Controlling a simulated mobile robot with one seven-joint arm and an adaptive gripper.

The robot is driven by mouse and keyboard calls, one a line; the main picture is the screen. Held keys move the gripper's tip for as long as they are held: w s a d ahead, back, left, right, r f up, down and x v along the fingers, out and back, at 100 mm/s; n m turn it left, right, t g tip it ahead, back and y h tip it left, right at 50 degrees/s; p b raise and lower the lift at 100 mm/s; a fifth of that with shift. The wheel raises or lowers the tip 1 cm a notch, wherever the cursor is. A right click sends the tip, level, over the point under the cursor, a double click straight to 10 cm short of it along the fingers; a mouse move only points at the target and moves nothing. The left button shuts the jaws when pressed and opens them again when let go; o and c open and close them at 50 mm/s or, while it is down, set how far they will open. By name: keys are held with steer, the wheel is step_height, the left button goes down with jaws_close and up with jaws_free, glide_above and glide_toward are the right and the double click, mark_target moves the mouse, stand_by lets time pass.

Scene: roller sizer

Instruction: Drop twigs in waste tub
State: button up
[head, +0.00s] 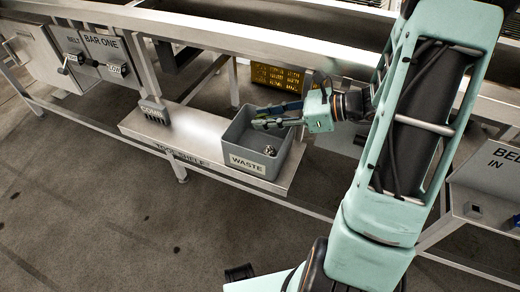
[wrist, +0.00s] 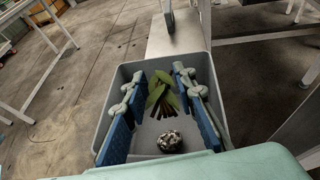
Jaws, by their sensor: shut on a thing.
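The grey waste tub (head: 286,158), labelled WASTE, stands on the metal tool shelf. In the wrist view the tub's rim (wrist: 103,128) surrounds my gripper's fingers from below. My gripper (head: 262,117) is over the tub's opening in the head view. In the wrist view my gripper (wrist: 165,80) is shut on a bundle of green and brown leafy twigs (wrist: 162,96) between its blue-padded fingers. The twigs hang over the tub's interior; whether they touch its floor I cannot tell. In the head view the fingers mostly hide them.
A mottled grey-white clump (wrist: 169,141) lies on the tub's floor. A comb-like grey block (head: 154,110) stands on the left of the tool shelf (head: 185,128). A yellow crate (head: 275,76) is behind the tub. Machine rails run above and beside the shelf.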

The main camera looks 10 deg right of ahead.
steer(key=shift+f, duration=0.5)
steer(key=o, duration=0.9)
step_height(320, 180, up, 10)
steer(key=shift+r, duration=0.1)
